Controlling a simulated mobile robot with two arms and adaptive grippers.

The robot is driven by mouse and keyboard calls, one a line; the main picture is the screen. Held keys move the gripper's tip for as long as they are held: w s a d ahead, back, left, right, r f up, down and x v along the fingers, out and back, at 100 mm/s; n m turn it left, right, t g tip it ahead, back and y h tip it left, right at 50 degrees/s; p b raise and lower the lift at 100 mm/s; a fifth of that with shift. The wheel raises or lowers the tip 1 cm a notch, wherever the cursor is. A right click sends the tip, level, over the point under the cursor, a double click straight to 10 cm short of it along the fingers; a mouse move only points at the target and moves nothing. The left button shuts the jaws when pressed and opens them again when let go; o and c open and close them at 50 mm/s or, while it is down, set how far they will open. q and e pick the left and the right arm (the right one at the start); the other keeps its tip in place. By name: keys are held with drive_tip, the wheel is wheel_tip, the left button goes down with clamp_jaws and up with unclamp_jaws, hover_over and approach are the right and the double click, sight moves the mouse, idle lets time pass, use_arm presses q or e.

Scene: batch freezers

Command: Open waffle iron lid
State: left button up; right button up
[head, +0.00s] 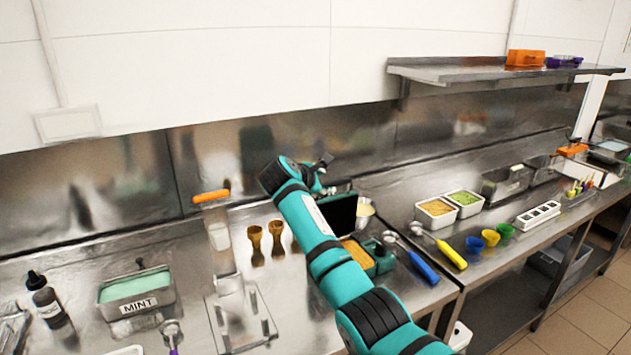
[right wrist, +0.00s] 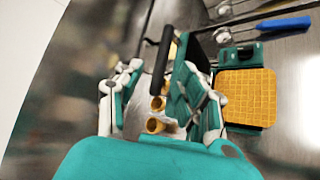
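The teal waffle iron (head: 384,262) stands on the steel counter near the middle of the head view. Its lid (head: 338,213) is raised about upright, with the dark inner face showing. A golden gridded waffle lies exposed on the base, clear in the right wrist view (right wrist: 247,98). My right gripper (head: 320,176) is at the top of the lid, partly hidden by my own arm. In the right wrist view its fingers (right wrist: 158,105) are apart, with the black lid handle (right wrist: 161,58) showing between them; I cannot tell whether they touch it. My left gripper is out of view.
Brown cone holders (head: 255,243) stand left of the iron. A blue-handled scoop (head: 422,267) and a yellow-handled scoop (head: 450,252) lie to its right. A mint tub (head: 137,299) stands at the left. A wall shelf (head: 470,73) hangs above the right counter.

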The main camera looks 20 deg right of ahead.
drive_tip(key=v, duration=0.4)
idle(0.4)
